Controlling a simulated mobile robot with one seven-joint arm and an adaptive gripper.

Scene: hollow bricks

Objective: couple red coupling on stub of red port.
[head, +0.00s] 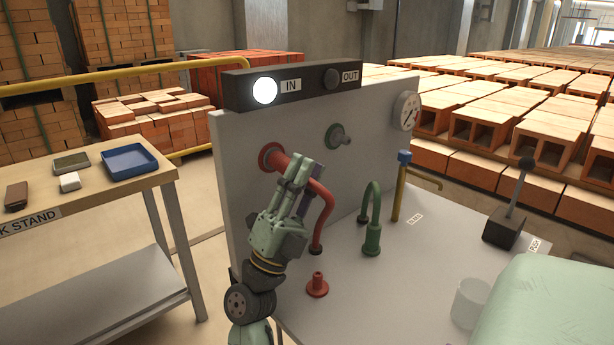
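The red port (268,155) is a red ring on the left part of the upright grey panel. A red hose (325,205) runs from beside the port, behind my fingers, and curves down to a dark base on the bench. My gripper (298,168) is in front of the port with its fingers at the hose's upper end. The red coupling and the port's stub are largely hidden there, so I cannot tell whether they are seated or apart. The finger gap is unclear. A short red fitting (317,286) stands empty on the bench.
A green port (337,136) and a gauge (405,111) are on the panel. A green hose (373,215), yellow pipe (398,190) and black lever (505,222) stand on the bench. The IN lamp (265,91) is lit; the OUT lamp (332,78) is dark.

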